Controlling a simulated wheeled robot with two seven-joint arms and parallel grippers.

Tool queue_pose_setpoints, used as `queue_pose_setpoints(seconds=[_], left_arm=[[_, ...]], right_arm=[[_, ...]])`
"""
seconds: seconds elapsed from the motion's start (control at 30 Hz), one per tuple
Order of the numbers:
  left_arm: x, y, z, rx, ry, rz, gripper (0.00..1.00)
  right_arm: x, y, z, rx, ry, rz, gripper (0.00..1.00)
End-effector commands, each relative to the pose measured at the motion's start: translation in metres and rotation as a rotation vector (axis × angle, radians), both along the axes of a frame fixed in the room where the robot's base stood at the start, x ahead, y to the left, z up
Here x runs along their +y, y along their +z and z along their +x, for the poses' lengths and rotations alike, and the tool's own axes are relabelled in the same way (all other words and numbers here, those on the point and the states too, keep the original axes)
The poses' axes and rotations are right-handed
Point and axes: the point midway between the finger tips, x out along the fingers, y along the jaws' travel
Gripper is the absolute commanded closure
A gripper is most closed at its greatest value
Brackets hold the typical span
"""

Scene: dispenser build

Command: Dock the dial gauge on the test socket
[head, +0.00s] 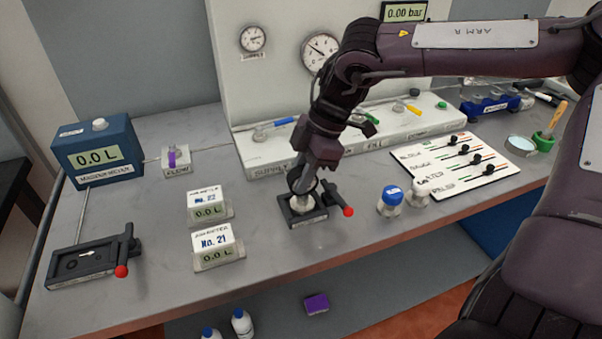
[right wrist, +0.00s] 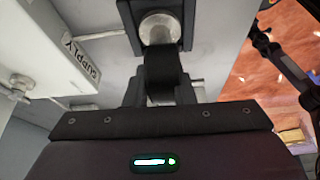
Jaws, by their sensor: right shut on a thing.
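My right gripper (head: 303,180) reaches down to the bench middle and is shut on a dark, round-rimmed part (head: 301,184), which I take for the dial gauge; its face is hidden. Directly below is a black fixture (head: 296,217) with a red-knobbed lever and a pale round metal piece in it. I cannot tell whether the held part touches this piece. In the right wrist view the round metal piece (right wrist: 160,27) shows just beyond my fingers (right wrist: 163,75). Which fixture is the test socket is unclear; a similar black one (head: 75,268) stands at the far left. My left gripper is not in view.
Two meter boxes, No. 22 (head: 208,207) and No. 21 (head: 216,248), stand left of the gripper. Behind are the supply block (head: 265,155) and gauge panel (head: 280,80). A slider board (head: 480,175) lies right.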

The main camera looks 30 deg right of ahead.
Motion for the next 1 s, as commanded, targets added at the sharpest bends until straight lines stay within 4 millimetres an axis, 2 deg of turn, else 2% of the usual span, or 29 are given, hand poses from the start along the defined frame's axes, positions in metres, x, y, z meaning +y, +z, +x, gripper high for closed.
queue_pose_setpoints(seconds=[0.17,0.2,0.27,0.57,1.0], left_arm=[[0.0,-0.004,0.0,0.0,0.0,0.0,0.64],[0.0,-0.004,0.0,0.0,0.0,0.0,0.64],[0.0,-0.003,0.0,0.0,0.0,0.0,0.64],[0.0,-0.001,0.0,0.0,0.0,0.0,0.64],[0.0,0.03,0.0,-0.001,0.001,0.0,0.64]], right_arm=[[0.0,-0.004,0.0,0.0,0.0,0.0,1.0],[0.0,-0.004,0.0,0.0,0.0,0.0,0.76],[0.0,-0.004,0.0,0.0,0.0,0.0,0.68],[-0.001,-0.002,0.0,0.0,0.0,0.0,0.68],[-0.013,0.032,-0.004,-0.001,0.0,0.0,0.68]])
